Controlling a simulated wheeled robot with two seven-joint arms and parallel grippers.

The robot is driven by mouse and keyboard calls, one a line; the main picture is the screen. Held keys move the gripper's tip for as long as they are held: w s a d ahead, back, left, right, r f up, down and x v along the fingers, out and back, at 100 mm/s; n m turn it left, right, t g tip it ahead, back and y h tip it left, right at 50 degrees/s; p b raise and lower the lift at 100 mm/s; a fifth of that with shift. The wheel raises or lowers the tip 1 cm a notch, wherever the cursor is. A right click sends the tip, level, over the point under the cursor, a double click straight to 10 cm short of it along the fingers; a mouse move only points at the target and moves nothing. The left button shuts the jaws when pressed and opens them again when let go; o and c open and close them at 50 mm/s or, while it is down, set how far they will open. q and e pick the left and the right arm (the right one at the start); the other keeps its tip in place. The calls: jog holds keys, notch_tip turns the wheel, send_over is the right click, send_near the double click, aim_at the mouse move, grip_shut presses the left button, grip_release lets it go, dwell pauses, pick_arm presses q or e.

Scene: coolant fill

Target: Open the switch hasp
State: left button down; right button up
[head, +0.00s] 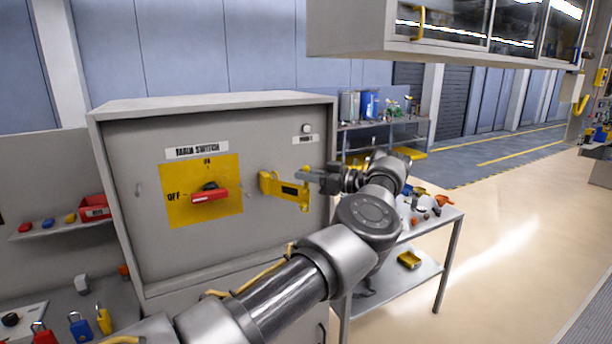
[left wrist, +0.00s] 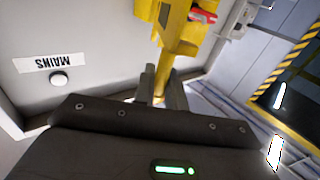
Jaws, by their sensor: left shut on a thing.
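The yellow switch hasp (head: 284,191) is on the grey cabinet front, right of the main switch. My left gripper (head: 312,177) is shut on its right-hand end. In the left wrist view the two fingers (left wrist: 162,93) close around the lower end of the yellow hasp (left wrist: 175,48). The red switch handle (head: 210,196) lies near level on a yellow plate (head: 176,211), with its red end toward the OFF mark. The handle partly shows past the hasp in the left wrist view (left wrist: 204,16). My right gripper is not in view.
The grey cabinet (head: 150,265) fills the left middle. Padlocks (head: 80,325) are at the lower left. A cart (head: 445,215) with small parts stands right of the cabinet, behind my left arm. A wall cabinet (head: 355,40) hangs above right.

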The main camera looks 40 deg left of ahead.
pick_arm(q)
jog(key=c, duration=1.5)
grip_release()
jog(key=shift+s+a, duration=0.1)
jog(key=shift+a, duration=0.05)
jog(key=b+v, duration=0.4)
jog(key=v, duration=0.7)
jog(key=shift+b, duration=0.4)
jog(key=shift+r, duration=0.1)
